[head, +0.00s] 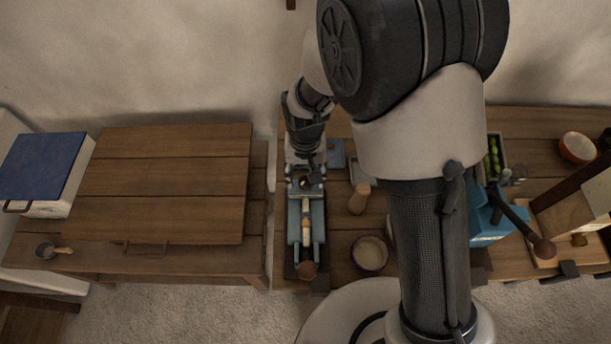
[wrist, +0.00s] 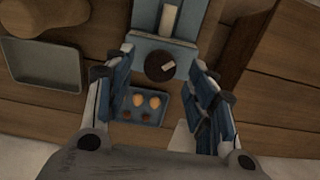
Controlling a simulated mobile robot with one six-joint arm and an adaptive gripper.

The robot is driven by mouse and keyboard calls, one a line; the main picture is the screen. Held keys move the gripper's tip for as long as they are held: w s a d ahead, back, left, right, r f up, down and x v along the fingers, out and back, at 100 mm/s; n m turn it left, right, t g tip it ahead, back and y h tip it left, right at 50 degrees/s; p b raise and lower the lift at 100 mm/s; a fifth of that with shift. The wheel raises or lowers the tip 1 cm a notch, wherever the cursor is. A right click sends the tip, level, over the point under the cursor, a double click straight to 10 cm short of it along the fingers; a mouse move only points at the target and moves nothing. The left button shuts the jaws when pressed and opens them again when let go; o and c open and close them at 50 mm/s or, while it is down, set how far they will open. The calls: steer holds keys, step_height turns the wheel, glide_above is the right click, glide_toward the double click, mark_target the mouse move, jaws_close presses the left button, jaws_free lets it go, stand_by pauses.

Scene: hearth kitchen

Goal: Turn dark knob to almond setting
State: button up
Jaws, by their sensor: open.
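The dark round knob (wrist: 158,68) sits at the end of a blue device and shows in the wrist view. A short pale mark on its top lies right of its middle and slants slightly up to the right. My gripper (wrist: 160,60) is open, with one finger on each side of the knob and visible gaps between. In the head view my gripper (head: 305,172) is over the far end of the blue device (head: 319,222). No setting labels can be made out around the knob.
A small blue tray (wrist: 162,118) with two light and two dark round pieces lies next to the knob. A grey tray (wrist: 40,66) is to the left. A wooden pepper-mill shape (head: 359,198) and a bowl (head: 370,253) stand right of the device.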

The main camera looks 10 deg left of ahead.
mark_target(306, 180)
step_height(306, 180, up, 10)
steer(key=shift+r, duration=0.25)
stand_by(0.5)
